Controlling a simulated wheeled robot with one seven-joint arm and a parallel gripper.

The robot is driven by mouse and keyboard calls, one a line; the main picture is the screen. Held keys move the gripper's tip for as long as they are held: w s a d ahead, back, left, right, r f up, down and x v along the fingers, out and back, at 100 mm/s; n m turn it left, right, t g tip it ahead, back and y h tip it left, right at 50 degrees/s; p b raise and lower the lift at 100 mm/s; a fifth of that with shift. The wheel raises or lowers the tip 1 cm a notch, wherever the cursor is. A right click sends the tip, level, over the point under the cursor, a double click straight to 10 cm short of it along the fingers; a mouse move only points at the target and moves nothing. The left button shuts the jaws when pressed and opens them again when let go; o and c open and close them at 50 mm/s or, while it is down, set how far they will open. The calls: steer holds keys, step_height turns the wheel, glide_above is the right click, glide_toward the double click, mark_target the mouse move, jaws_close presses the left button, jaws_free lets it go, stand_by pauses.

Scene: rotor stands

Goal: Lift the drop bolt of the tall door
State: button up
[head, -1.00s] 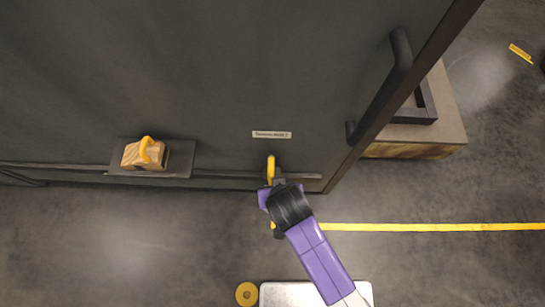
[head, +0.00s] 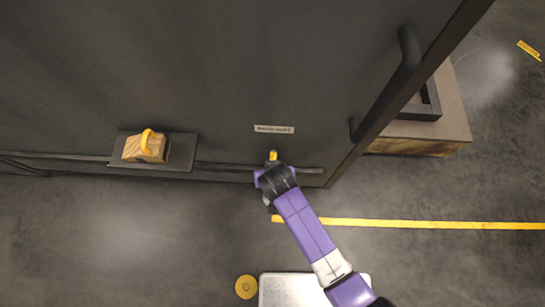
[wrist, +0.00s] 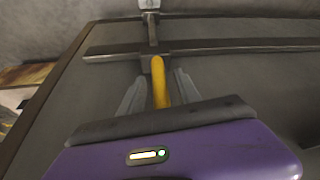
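The tall dark door (head: 230,70) fills the upper left of the head view. The yellow handle (head: 273,155) of its drop bolt is near the door's lower edge; only its top shows past my gripper. In the wrist view the yellow handle (wrist: 160,82) stands between the two fingers of my gripper (wrist: 159,88), with small gaps visible on both sides. The fingers look open around it. The metal bolt rod (wrist: 152,32) continues beyond a dark crossbar (wrist: 215,47). In the head view the fingertips are hidden behind the wrist.
A wooden block with a yellow loop (head: 147,146) sits on a dark shelf at the door's left. A black pull handle (head: 405,75) runs along the door's right edge, near a wooden crate (head: 425,135).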

jaws_close()
stand_by(1.4)
